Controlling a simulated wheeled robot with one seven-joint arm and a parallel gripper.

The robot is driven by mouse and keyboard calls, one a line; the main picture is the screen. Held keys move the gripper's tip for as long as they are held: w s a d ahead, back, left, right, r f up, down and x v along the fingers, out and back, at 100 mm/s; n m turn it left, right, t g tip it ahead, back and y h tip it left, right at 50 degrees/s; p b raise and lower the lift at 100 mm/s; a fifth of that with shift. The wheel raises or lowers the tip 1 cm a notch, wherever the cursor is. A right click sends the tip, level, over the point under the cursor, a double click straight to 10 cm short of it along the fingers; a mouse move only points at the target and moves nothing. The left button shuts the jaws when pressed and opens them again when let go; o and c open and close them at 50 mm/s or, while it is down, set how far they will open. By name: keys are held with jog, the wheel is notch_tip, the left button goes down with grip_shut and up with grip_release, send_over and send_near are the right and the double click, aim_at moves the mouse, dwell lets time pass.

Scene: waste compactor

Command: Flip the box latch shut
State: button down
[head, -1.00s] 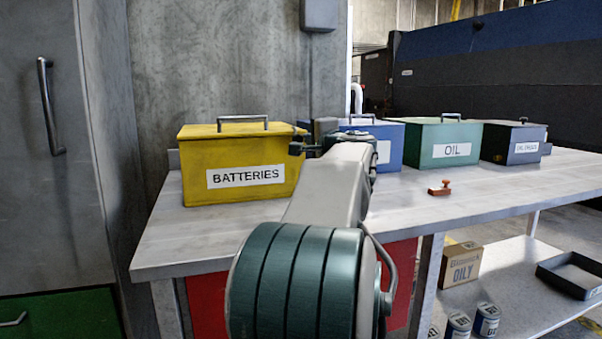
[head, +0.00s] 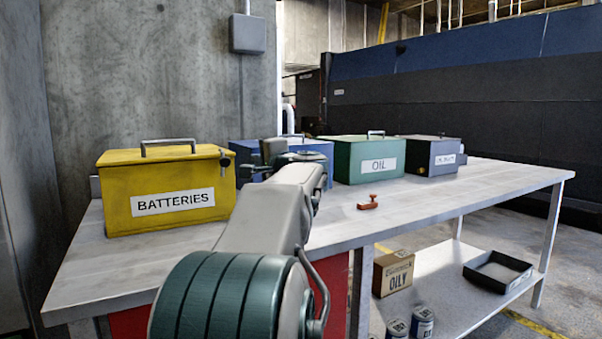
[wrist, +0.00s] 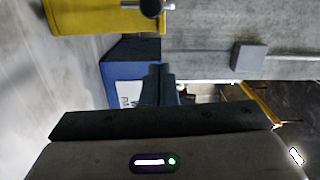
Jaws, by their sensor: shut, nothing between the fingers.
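The yellow box labelled BATTERIES (head: 115,187) stands on the table's left end, with its lid down. A small dark latch-like part (head: 226,162) sits at its upper right end. In the wrist view, the yellow box (wrist: 95,14) is at the top edge, with a dark round knob (wrist: 150,8) on a metal stem in front of it. My gripper (head: 268,150) is just right of the yellow box, in front of the blue box (head: 318,148). Its fingers (wrist: 160,72) are together and empty, apart from the knob. Whether the latch is open or shut is unclear.
The green OIL box (head: 348,165) and a dark grey box (head: 425,160) stand farther right on the table (head: 440,200). A small red object (head: 368,203) lies in front of them. A carton (head: 392,273) and a black tray (head: 498,271) sit on the lower shelf.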

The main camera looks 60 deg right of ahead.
jog(key=p+v, duration=0.2)
jog(key=v, duration=1.5)
jog(key=shift+s, duration=0.3)
jog(key=shift+a+r, duration=0.1)
